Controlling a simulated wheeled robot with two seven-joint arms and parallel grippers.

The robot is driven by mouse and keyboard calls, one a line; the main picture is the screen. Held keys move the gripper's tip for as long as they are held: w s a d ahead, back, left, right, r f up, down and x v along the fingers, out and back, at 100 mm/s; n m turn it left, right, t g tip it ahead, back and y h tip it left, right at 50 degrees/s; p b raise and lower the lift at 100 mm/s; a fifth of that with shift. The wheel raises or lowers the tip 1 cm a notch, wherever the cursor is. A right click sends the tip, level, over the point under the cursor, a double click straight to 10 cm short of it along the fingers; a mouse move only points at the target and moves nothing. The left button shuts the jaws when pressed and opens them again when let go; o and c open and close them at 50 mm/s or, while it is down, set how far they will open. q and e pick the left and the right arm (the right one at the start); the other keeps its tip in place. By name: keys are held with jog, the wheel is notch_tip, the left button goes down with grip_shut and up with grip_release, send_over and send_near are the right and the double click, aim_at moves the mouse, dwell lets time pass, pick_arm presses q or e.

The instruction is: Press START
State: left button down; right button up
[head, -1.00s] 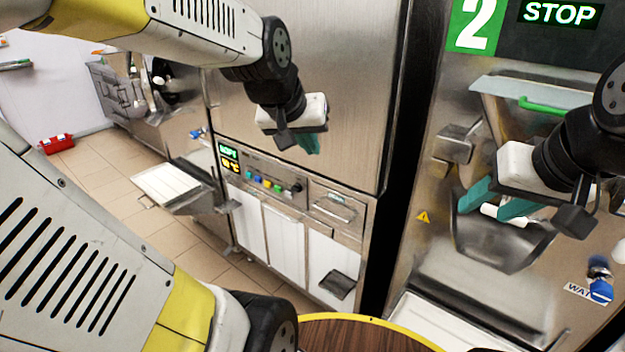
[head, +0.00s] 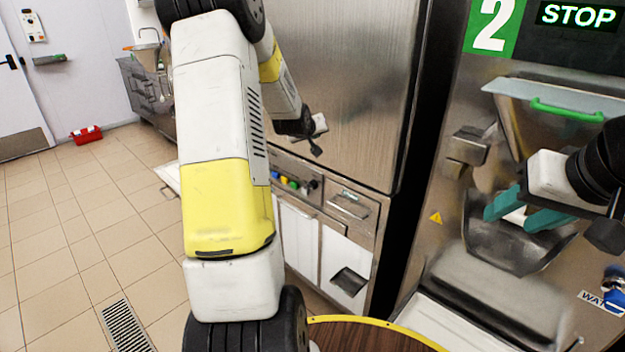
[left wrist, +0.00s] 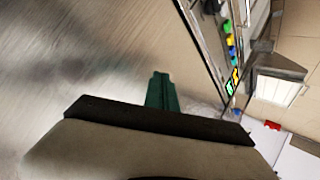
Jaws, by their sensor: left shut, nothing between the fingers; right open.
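The control panel with a row of coloured buttons (head: 284,181) is on the front of the steel machine in the middle of the head view; my left arm hides its left end. I cannot read which button is START. My right gripper (head: 524,212) is open before machine 2.
Machine 2 (head: 460,185) stands at the right, with a lit STOP sign (head: 578,16) and a green-handled lid (head: 567,110). A round wooden top (head: 365,337) is at the bottom. A red crate (head: 86,134) lies on the tiled floor. Open floor is at the left.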

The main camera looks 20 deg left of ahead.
aim_at(294, 185)
pick_arm(q)
jog(key=w+a+f+n+t+y, duration=0.1)
jog(key=w+a+f, duration=0.15)
jog(key=f, duration=0.25)
jog(key=w+a+f+n, duration=0.1)
jog(key=w+a+f, duration=0.1)
jog(key=a+f, duration=0.2)
jog(key=s+a+f+n+t+y, duration=0.1)
jog(key=a+f, duration=0.4)
jog(key=f, duration=0.6)
jog(key=s+a+f+n+t+y, duration=0.1)
jog(key=s+a+f+n+y, duration=0.2)
jog(key=f, duration=0.7)
jog(key=a+n, duration=0.2)
jog(key=a, duration=0.1)
jog(key=shift+s+a+f+t+y, duration=0.25)
jog(key=shift+s+f+t+y, duration=0.1)
jog(key=shift+t+y, duration=0.05)
jog(key=w+d, duration=0.3)
jog(key=w, duration=0.5)
jog(key=shift+d, duration=0.2)
jog(key=shift+w, duration=0.2)
jog(key=shift+w+d, duration=0.15)
jog(key=shift+w, duration=0.15)
